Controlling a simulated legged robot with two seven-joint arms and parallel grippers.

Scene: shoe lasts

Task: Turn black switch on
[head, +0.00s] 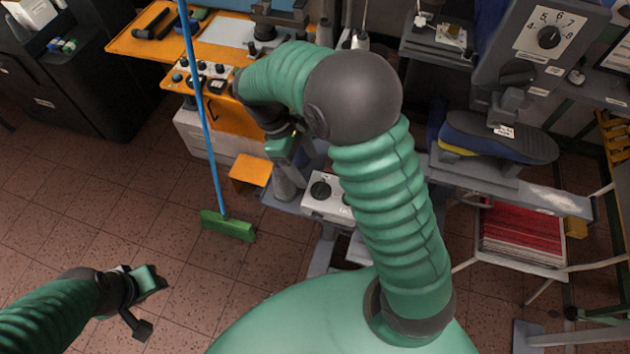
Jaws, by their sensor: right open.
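A round black knob (320,190) sits on a white control box (327,207) beside my right forearm. Another black dial (550,37), with numbers around it, is on a grey machine panel at the upper right. I cannot tell which of them is the black switch. My right arm bends over to the left, and its open gripper (287,148) points down, above and left of the white box, apart from the knob. The arm partly hides the gripper and the box's right side. My left gripper (148,303) is open and empty over the floor at the lower left.
An orange bench (145,42) with small knobs stands at the upper left. A blue-handled green broom (227,226) stands near it. A shoe-shaped piece (500,137) rests on the right machine. A red-filled rack (522,232) is below. The tiled floor at left is clear.

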